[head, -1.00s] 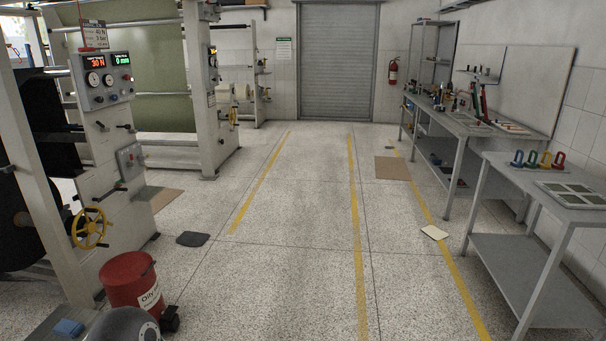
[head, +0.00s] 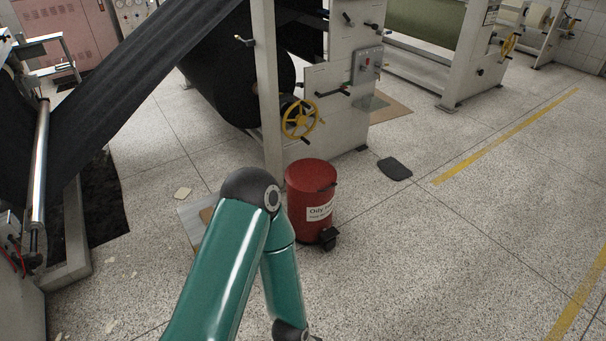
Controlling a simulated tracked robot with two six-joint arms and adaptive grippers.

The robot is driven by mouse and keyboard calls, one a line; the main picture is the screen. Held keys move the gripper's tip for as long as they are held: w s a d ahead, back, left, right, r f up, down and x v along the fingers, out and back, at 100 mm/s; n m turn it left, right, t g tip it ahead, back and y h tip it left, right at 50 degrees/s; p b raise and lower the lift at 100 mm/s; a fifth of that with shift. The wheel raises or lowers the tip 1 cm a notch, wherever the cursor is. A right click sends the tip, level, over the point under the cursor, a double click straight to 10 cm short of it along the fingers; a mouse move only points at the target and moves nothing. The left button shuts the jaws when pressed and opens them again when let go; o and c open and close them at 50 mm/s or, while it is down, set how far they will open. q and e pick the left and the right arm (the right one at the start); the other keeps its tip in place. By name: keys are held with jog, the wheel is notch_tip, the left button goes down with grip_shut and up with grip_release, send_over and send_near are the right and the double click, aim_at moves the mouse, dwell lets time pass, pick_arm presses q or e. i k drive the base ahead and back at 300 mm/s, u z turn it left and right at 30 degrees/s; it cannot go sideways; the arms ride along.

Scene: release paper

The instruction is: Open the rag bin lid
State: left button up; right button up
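The rag bin (head: 316,212) is a red cylinder with a white label reading "Oily" and a black pedal at its front foot. It stands upright on the floor near the middle of the head view. Its red lid (head: 310,173) lies flat on top and looks closed, with a small dark handle at its right edge. My green arm, bent at a dark elbow joint, rises from below and stands in front of the bin's left side. Its lower end reaches the bottom edge of the picture. Neither gripper's fingers can be seen.
A machine frame (head: 307,108) with a yellow handwheel (head: 300,119) stands just behind the bin. A dark mat (head: 394,168) lies on the floor right of it. A black sheet (head: 145,87) slopes across the left. The speckled floor to the right is clear.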

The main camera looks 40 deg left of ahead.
aim_at(309, 175)
jog(key=u, duration=0.55)
jog(key=i, duration=1.65)
jog(key=u, duration=0.55)
jog(key=k, duration=0.7)
jog(key=u, duration=0.15)
jog(key=i, duration=0.75)
jog(key=z, duration=0.15)
